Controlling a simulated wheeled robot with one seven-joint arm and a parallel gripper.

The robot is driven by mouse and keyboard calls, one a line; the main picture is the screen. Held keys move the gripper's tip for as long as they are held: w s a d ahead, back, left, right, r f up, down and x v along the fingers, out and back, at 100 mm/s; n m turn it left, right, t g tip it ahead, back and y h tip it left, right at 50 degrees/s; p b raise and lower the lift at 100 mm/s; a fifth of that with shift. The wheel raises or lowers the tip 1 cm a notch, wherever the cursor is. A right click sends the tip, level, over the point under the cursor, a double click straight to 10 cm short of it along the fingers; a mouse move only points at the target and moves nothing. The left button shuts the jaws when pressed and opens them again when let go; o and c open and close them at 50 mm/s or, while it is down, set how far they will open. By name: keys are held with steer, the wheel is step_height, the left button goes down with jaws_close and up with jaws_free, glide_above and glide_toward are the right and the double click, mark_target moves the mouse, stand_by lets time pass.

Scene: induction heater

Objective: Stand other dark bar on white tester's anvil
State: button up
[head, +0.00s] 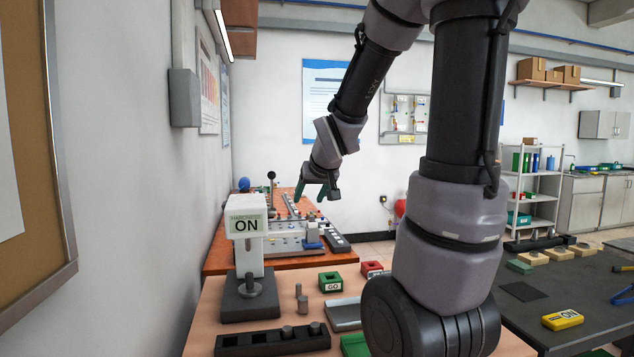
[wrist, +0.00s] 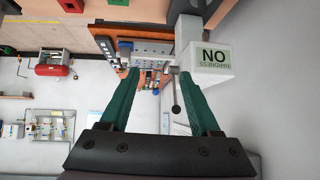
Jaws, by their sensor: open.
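The white tester (head: 244,222), its screen reading "HARDNESS ON", stands at the left of the near table. Its dark round anvil (head: 250,291) is on the grey base, with a small dark upright piece at its middle; I cannot tell if that is a bar. A black rack (head: 240,344) in front holds two short round pieces (head: 287,332).
A green "GO" box (head: 331,282), a red box (head: 371,269) and a grey tray (head: 345,313) lie to the right on the near table. A second table (head: 222,262) with equipment stands behind. The wall is close on the left.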

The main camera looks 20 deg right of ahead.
steer(key=s+a+r+m+g+y, duration=0.1)
steer(key=s+a+r, duration=0.2)
steer(key=s, duration=0.6)
steer(key=s+a+r+m+g+y, duration=0.1)
steer(key=s+a+r, duration=0.2)
steer(key=s, duration=0.7)
steer(key=shift+s+a+r+m+y, duration=0.25)
steer(key=shift+r+m+y, duration=0.05)
steer(key=shift+r+y, duration=0.15)
